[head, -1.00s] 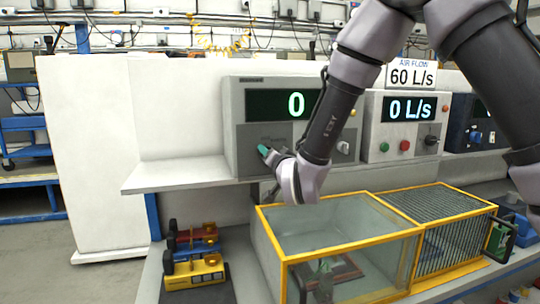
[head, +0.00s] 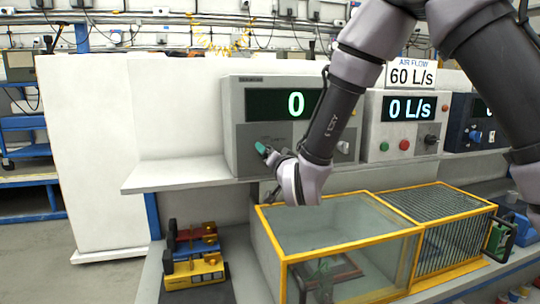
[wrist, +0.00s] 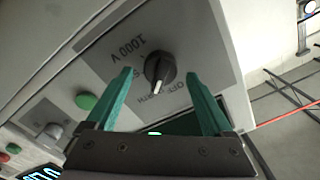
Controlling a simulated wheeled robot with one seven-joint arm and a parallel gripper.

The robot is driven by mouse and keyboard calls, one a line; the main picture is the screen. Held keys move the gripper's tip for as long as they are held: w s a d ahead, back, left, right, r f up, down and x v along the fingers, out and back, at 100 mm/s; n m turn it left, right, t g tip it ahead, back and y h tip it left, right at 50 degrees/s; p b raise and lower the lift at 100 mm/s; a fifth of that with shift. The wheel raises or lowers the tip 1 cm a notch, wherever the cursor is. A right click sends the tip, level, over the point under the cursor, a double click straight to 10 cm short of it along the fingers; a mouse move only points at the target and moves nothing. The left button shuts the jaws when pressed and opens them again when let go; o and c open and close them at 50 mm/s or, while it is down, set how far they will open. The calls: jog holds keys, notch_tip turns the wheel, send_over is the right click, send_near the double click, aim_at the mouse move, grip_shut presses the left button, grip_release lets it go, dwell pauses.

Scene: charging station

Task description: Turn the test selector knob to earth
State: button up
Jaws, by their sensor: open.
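The test selector knob (wrist: 160,68) is black and round with a white pointer mark, on the grey panel of the test unit (head: 244,135). In the wrist view the mark points towards the bottom of the picture. Printed labels around it include "1000 V", "OFF" and a partly hidden word ending in "RTH"; which one the mark meets is hard to tell. My gripper (wrist: 158,76) is open, its two green fingers on either side of the knob, with gaps showing. In the head view my gripper (head: 261,148) is at the panel and hides the knob.
A green button (wrist: 86,101) and a grey knob (wrist: 55,131) share the panel. Below my wrist stands a yellow-framed glass case (head: 340,240). An air flow unit (head: 375,105) stands to the right. Red, blue and yellow devices (head: 195,272) lie on the lower bench.

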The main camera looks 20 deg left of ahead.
jog(key=v, duration=1)
jog(key=shift+s, duration=0.1)
jog(key=w+d+r+m+g+h, duration=0.15)
jog(key=w+d+r, duration=0.25)
jog(key=d, duration=0.5)
jog(key=w+d+r+m+g+h, duration=0.1)
jog(key=w+d+r+h, duration=0.3)
jog(key=d, duration=0.6)
jog(key=s+d+r+g+h, duration=0.1)
jog(key=s+d+r+g, duration=0.1)
jog(key=s+d, duration=0.6)
jog(key=s+d+r+g+h, duration=0.1)
jog(key=s+d+r+g, duration=0.1)
jog(key=s+d, duration=0.7)
jog(key=d+g, duration=0.1)
jog(key=d, duration=0.2)
jog(key=shift+d+g, duration=0.25)
jog(key=shift+g, duration=0.1)
